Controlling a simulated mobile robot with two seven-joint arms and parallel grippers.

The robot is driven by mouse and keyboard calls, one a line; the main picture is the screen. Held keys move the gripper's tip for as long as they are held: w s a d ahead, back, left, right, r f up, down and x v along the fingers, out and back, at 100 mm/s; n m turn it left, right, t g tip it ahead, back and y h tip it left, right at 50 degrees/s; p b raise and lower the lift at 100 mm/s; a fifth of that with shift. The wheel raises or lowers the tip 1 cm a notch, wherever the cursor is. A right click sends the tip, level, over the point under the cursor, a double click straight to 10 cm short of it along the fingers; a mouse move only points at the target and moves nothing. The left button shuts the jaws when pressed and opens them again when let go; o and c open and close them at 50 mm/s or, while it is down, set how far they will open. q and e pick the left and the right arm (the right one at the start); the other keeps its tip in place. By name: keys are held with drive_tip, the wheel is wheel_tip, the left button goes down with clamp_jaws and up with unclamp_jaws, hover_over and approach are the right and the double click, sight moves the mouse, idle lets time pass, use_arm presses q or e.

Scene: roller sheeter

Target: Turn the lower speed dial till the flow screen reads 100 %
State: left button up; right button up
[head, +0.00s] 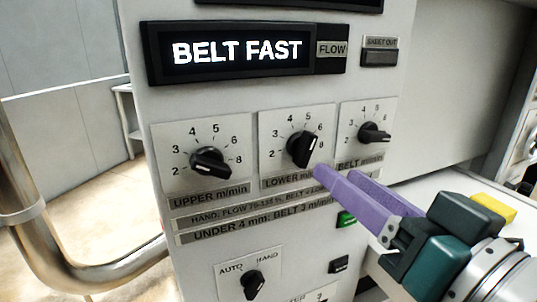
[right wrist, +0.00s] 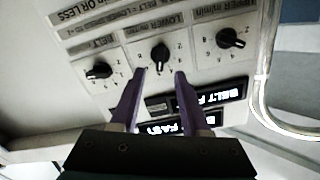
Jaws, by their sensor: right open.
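The flow screen (head: 237,53) reads "BELT FAST", not a percentage; in the right wrist view it shows upside down (right wrist: 207,94). The lower speed dial (head: 301,149) is a black knob in the middle of the row, on a white scale plate; it also shows in the right wrist view (right wrist: 160,53). Its exact setting is hard to read. My right gripper (head: 335,173) has purple fingers and is open and empty. Its tips (right wrist: 160,73) are just short of the lower dial, spread to either side of it. My left gripper is out of view.
The upper dial (head: 211,163) and belt dial (head: 373,133) flank the lower dial closely. Below are a green button (head: 346,218), a dark button (head: 339,264) and the auto/hand switch (head: 253,284). A metal tube (head: 75,271) curves at the left. A yellow block (head: 494,208) lies at the right.

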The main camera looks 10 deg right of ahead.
sight(309, 153)
drive_tip(key=w, duration=0.3)
drive_tip(key=w+a, duration=0.1)
drive_tip(key=w, duration=0.2)
drive_tip(key=shift+w+a+p, duration=0.15)
drive_tip(key=shift+w+p, duration=0.2)
drive_tip(key=shift+p, duration=0.05)
clamp_jaws()
